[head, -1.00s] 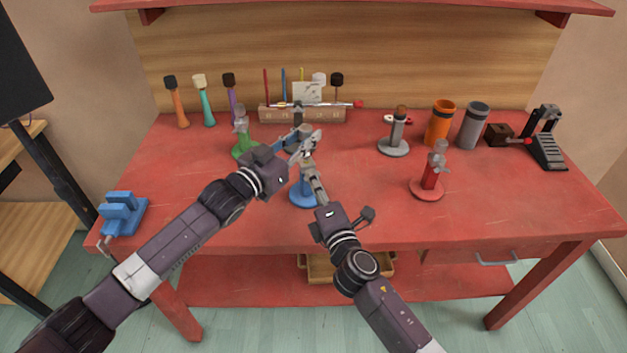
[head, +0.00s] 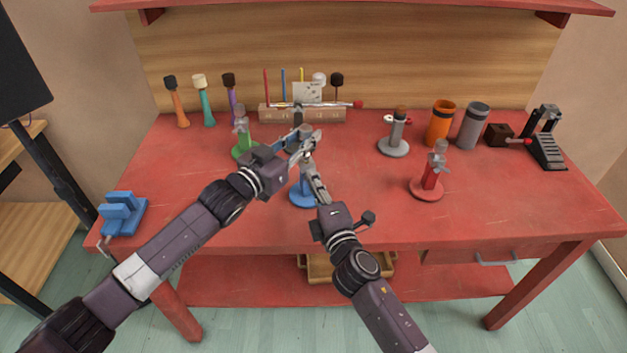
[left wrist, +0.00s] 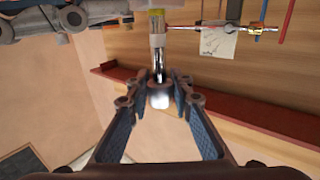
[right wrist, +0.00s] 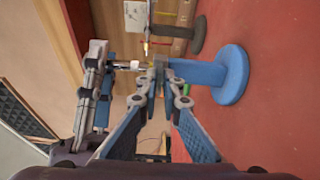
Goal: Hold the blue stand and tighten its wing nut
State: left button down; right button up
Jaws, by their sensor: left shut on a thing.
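The blue stand (head: 302,197) stands on the red bench, its round base flat on the top. It lies sideways in the right wrist view (right wrist: 231,76). My left gripper (head: 303,143) is shut on the grey upper part of the stand, a metallic piece (left wrist: 160,96) between its fingertips. My right gripper (head: 308,162) is just below and in front, its fingertips (right wrist: 159,78) close together at the top of the blue post. The wing nut is hidden or too small to make out, so I cannot tell whether the right fingers grip it.
A green stand (head: 243,148) is close to the left, a dark stand (right wrist: 199,35) just behind. A red stand (head: 430,180) and a grey stand (head: 395,146) are to the right. A blue vise-like block (head: 121,215) sits at the left edge. The front of the bench is mostly clear.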

jog(key=o, duration=0.4)
jog(key=shift+d, duration=0.1)
jog(key=shift+c, duration=0.2)
jog(key=shift+s, duration=0.1)
jog(key=v, duration=1.1)
jog(key=shift+s, duration=0.35)
jog(key=shift+d, duration=0.15)
pick_arm(q)
jog(key=c, duration=1.6)
grip_release()
